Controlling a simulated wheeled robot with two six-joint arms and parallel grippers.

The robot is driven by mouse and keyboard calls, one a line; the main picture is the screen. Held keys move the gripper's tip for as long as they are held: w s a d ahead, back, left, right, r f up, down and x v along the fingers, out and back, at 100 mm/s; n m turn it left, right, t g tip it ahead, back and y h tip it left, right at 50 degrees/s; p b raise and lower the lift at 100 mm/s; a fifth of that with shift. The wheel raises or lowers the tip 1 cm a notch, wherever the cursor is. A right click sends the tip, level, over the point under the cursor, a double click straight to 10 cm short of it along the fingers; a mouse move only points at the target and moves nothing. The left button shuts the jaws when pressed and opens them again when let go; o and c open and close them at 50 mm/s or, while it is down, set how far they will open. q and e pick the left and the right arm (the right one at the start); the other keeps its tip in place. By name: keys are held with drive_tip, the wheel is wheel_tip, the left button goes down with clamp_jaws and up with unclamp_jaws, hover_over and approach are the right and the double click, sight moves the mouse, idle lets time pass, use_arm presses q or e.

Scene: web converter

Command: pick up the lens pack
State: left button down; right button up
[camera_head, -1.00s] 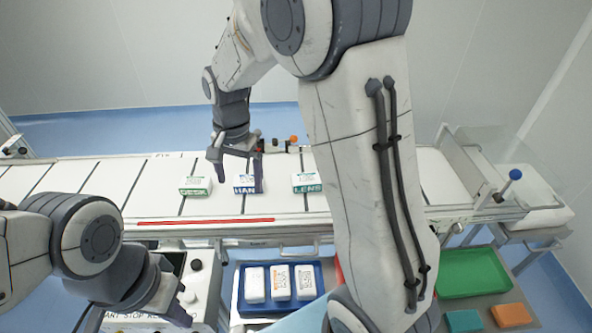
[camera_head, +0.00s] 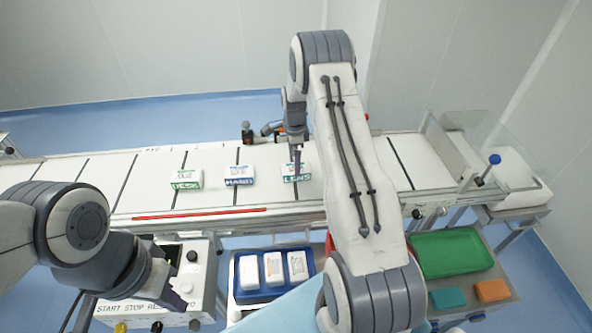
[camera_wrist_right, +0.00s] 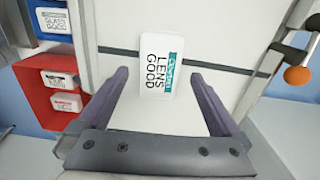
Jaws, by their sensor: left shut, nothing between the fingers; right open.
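The lens pack (camera_head: 296,172) is a white pack with a green "LENS" label, lying on the white conveyor belt (camera_head: 215,165). It also shows in the right wrist view (camera_wrist_right: 159,66), marked "LENS GOOD". My right gripper (camera_head: 296,160) is over the lens pack. In the right wrist view my right gripper (camera_wrist_right: 162,84) is open, with a finger on each side of the pack and visible gaps; the pack reaches beyond the fingertips. My left gripper (camera_head: 178,300) is shut and empty over the control box at lower left.
The "DESK" pack (camera_head: 187,179) and the "HAND" pack (camera_head: 239,175) lie left on the belt. A blue tray (camera_head: 240,297) with white packs, a green tray (camera_head: 450,252), and teal (camera_head: 447,298) and orange (camera_head: 491,290) blocks stand in front. A red bin (camera_wrist_right: 50,100) shows at left.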

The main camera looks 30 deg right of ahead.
wheel_tip(320, 180, down, 4)
drive_tip(key=shift+s+d+r+p, duration=0.15)
drive_tip(key=shift+r+p, duration=0.1)
drive_tip(key=shift+p, duration=0.6)
drive_tip(key=shift+f, duration=0.4)
drive_tip(key=c, duration=1.5)
drive_tip(key=shift+o, duration=0.2)
drive_tip(key=shift+r, duration=0.1)
